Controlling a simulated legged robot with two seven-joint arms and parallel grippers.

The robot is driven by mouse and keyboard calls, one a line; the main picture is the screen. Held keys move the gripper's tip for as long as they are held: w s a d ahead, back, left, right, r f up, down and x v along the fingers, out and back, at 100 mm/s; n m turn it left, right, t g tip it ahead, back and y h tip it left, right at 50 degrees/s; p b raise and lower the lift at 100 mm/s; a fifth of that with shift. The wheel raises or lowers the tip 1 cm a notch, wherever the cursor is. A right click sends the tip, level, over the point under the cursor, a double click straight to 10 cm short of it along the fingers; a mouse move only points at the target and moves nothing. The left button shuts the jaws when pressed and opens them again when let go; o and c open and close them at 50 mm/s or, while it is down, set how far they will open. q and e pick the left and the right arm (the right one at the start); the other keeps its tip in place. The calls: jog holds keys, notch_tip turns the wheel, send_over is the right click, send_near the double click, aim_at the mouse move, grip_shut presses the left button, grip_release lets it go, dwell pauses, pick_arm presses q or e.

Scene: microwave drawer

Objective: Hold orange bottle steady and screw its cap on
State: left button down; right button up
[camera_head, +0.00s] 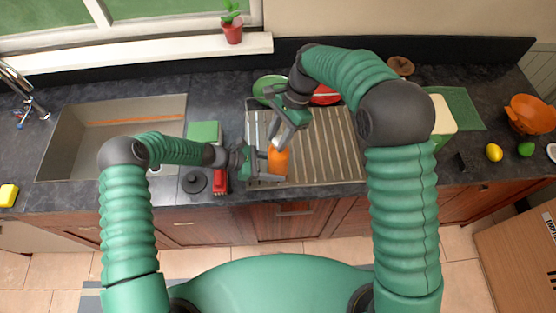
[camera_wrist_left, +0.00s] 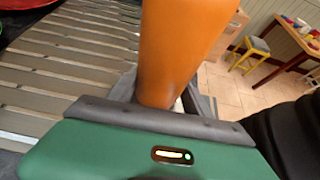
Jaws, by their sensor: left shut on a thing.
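The orange bottle (camera_head: 278,163) stands about upright at the left part of the ribbed drainboard in the head view. My left gripper (camera_head: 268,170) reaches it from the left and is shut on its body. In the left wrist view the bottle (camera_wrist_left: 178,50) rises between the fingers, with its top out of frame. My right gripper (camera_head: 278,138) comes down from above, with its fingertips around the bottle's top. The fingers hide the cap, so I cannot tell whether they are shut on it or how the cap sits.
The ribbed drainboard (camera_head: 325,150) lies under and right of the bottle. A green plate (camera_head: 268,86) and a red item (camera_head: 325,95) are behind my right gripper. A red object (camera_head: 220,181) and a dark round lid (camera_head: 194,182) are left. The sink (camera_head: 70,140) is far left.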

jog(key=shift+w, duration=0.2)
grip_shut()
jog(key=m+t, duration=0.1)
jog(key=m, duration=0.2)
jog(key=shift+a+m, duration=0.1)
jog(key=shift+m, duration=0.3)
jog(key=m, duration=0.1)
jog(key=m+t, duration=0.1)
jog(key=shift+s+r+m+t+y, duration=0.1)
jog(key=shift+s+m+t+y, duration=0.05)
jog(key=shift+m+t+y, duration=0.2)
jog(key=m, duration=0.2)
jog(key=m+t, duration=0.1)
jog(key=m, duration=0.1)
jog(key=shift+t, duration=0.25)
jog(key=m+t+h, duration=0.1)
jog(key=m, duration=0.2)
jog(key=shift+m, duration=0.25)
jog(key=shift+o, duration=2.2)
grip_release()
jog(key=shift+o, duration=1.2)
jog(key=shift+r, duration=2.4)
